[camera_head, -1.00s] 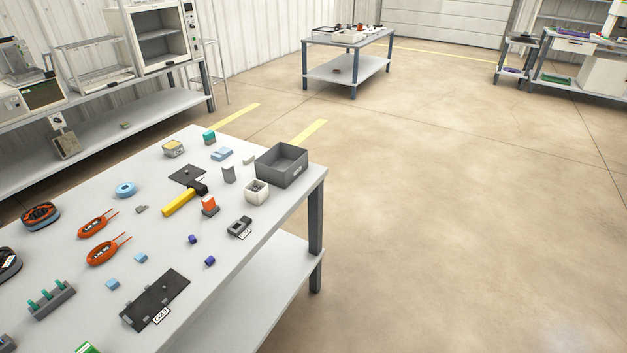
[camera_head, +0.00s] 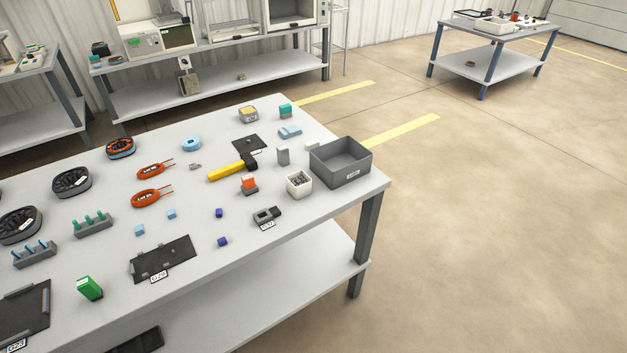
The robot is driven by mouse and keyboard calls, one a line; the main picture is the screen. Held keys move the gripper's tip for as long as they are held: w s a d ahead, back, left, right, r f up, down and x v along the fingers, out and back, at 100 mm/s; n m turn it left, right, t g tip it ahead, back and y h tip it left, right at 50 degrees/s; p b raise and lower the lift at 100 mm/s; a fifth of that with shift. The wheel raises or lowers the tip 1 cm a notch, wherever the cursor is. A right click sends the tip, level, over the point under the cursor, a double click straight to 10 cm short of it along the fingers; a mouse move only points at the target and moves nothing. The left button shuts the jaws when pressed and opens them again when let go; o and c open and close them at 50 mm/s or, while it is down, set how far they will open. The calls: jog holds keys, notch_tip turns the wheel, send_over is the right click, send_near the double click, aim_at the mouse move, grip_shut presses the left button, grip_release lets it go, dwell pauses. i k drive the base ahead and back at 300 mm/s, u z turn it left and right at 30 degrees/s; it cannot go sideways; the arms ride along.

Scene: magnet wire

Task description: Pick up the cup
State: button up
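No plain drinking cup can be made out. The most cup-like thing is a small white square container (camera_head: 299,184) with dark small pieces inside, near the right end of the table (camera_head: 205,256). It stands upright beside a larger grey bin (camera_head: 342,163), to the bin's left. My gripper is not in view.
Open floor (camera_head: 500,240) lies to the right. Shelving with machines stands behind.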

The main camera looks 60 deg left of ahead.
aim_at(299, 184)
jog(key=u, duration=0.35)
jog(key=i, duration=0.7)
jog(key=u, duration=1.05)
jog(key=i, duration=0.3)
jog(key=u, duration=0.25)
